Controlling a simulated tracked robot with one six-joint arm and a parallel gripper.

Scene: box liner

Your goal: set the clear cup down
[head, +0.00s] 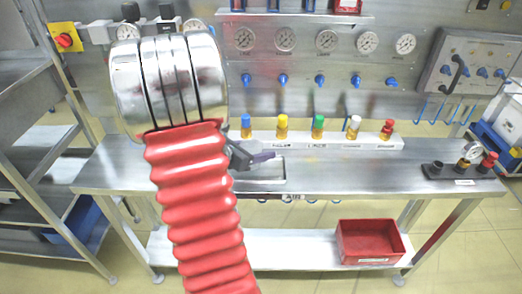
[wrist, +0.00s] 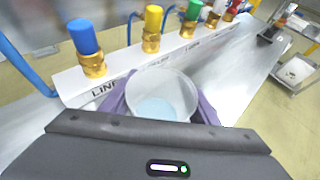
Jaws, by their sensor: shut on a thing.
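The clear cup (wrist: 163,95) shows in the wrist view as a translucent, round-rimmed cup, seen from above at a slant. My gripper (wrist: 160,108) has purple fingers on both sides of the cup and is shut on it. The cup is close in front of the white valve block. In the head view my gripper (head: 254,156) is over the steel bench (head: 340,178), left of its middle, partly hidden by my red arm. I cannot make out the cup in the head view, nor whether its base touches the bench.
A white block (head: 340,140) with several coloured-capped brass fittings runs along the back of the bench. Small fittings (head: 470,160) stand at the right end. A red bin (head: 370,241) sits on the lower shelf. The bench right of my gripper is clear.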

